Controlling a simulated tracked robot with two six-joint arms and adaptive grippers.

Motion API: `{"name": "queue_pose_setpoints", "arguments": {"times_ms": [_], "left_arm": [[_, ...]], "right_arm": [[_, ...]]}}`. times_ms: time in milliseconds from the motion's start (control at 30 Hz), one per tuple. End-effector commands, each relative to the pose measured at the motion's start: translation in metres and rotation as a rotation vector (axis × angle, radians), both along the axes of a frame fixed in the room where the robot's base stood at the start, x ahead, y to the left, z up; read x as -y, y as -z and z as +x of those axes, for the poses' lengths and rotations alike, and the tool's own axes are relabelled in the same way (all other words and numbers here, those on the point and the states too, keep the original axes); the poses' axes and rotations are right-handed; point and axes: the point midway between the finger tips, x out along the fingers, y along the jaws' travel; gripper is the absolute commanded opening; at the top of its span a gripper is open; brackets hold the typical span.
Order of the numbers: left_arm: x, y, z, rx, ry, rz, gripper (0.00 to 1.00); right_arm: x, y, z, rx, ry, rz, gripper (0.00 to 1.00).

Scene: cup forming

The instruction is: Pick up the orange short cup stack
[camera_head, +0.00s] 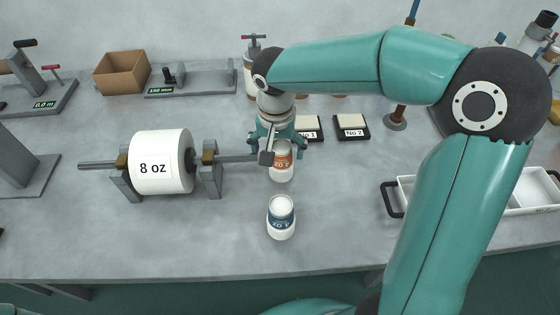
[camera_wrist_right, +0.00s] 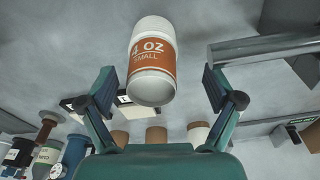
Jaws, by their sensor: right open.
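The orange short cup stack (camera_head: 281,165) is a white stack with an orange label. It stands on the grey table, just right of the roll's shaft end. In the right wrist view the stack (camera_wrist_right: 152,65) shows "4 OZ SMALL" on its label and lies between the fingers. My right gripper (camera_head: 278,143) is above and around its upper part, with the fingers apart on either side. In the right wrist view the open fingers (camera_wrist_right: 160,86) show clear gaps to the stack. My left gripper is not in view.
A blue-labelled cup stack (camera_head: 281,218) stands nearer the table's front edge. A white "8 oz" roll (camera_head: 160,177) on a shaft stand is to the left. Pads No 1 (camera_head: 311,124) and No 2 (camera_head: 351,122) lie behind right. A white tray (camera_head: 535,190) is far right.

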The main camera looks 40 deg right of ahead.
Motion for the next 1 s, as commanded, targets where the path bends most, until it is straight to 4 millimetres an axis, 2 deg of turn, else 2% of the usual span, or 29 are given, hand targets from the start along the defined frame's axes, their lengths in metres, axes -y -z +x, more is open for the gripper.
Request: {"name": "queue_pose_setpoints", "arguments": {"times_ms": [167, 433, 733, 767, 1000], "left_arm": [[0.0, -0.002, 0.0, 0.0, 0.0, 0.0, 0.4], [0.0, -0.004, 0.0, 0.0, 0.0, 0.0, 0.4], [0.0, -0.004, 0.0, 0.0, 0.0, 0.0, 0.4], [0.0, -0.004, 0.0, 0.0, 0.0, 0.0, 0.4], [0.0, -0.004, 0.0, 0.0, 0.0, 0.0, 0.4]], "right_arm": [[0.002, 0.013, -0.002, -0.004, -0.001, 0.0, 0.91], [0.007, 0.048, -0.003, -0.004, -0.002, -0.001, 0.91], [0.007, 0.053, -0.002, 0.0, -0.001, 0.0, 0.91], [0.007, 0.053, -0.002, 0.0, -0.001, 0.0, 0.88], [0.007, 0.053, -0.002, 0.0, -0.002, 0.0, 0.48]]}}
